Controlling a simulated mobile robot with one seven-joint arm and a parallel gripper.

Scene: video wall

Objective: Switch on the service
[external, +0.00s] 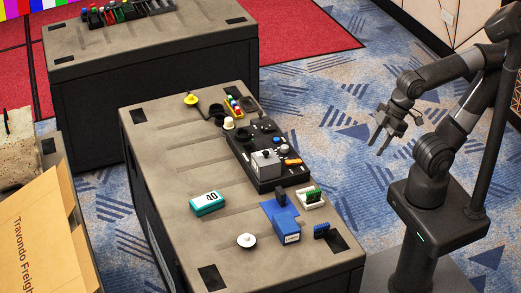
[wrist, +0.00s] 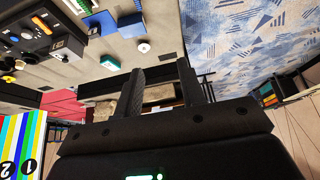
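A black control panel (external: 246,158) lies on the near table; its edge shows upper left in the wrist view (wrist: 22,45). It carries a grey box with a black knob (external: 266,160), an orange switch-like part (external: 293,162), a blue button (external: 281,141) and several dark knobs. Which control belongs to the service cannot be told. The grey box also shows in the wrist view (wrist: 68,48). My gripper (external: 379,146) is open and empty, right of the table and apart from the panel. Its two fingers stand apart in the wrist view (wrist: 162,78).
A teal box marked 40 (external: 207,203), blue box (external: 287,232), white round piece (external: 247,240) and yellow piece (external: 190,99) lie on the near table (external: 170,165). A cardboard box (external: 40,240) stands at left. Carpet between my base and the table is clear.

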